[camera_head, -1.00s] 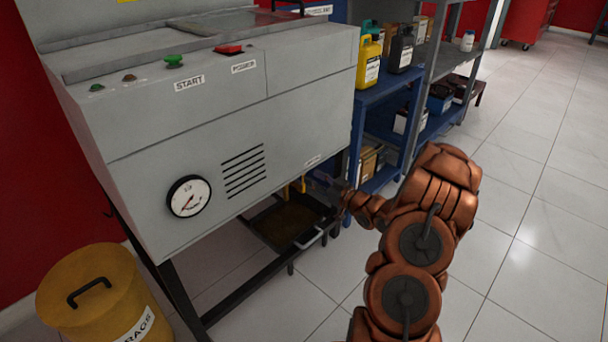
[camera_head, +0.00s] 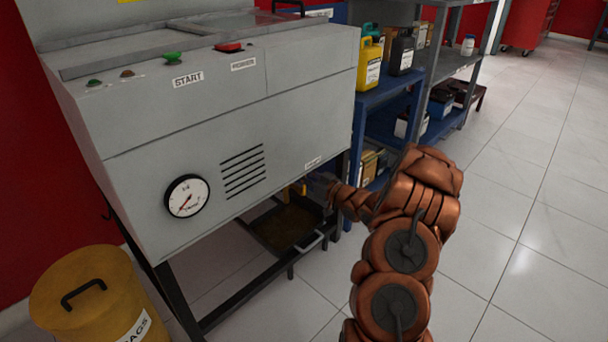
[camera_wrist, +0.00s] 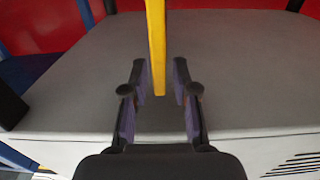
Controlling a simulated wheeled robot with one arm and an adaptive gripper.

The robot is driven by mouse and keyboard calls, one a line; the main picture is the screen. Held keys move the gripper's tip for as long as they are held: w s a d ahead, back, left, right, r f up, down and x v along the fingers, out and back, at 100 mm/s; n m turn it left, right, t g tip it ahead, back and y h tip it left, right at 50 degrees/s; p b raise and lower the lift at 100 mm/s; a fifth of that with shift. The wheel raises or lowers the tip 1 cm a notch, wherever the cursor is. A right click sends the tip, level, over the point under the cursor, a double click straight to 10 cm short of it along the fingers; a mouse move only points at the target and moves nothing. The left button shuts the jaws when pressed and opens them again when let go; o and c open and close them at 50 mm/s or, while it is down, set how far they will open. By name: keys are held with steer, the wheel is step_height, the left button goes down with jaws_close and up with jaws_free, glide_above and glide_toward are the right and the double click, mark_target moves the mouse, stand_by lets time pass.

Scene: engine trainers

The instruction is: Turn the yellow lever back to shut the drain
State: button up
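The yellow lever (camera_head: 299,188) is under the lower right edge of the grey engine trainer (camera_head: 230,130), partly hidden by my gripper in the head view. In the wrist view the yellow lever (camera_wrist: 157,45) is a straight bar coming down from the top between my fingers. My gripper (camera_wrist: 160,80) is open around the lever's end, with a gap visible on both sides. In the head view my gripper (camera_head: 318,186) is small and dark beside the lever, and its fingers are hard to make out. A dark drain pan (camera_head: 312,241) with brownish contents stands below.
The trainer's dark frame leg (camera_head: 172,290) and a yellow rags bin (camera_head: 95,305) are at left. Open tiled floor (camera_head: 500,240) lies to the right.

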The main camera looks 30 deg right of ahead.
jaws_close()
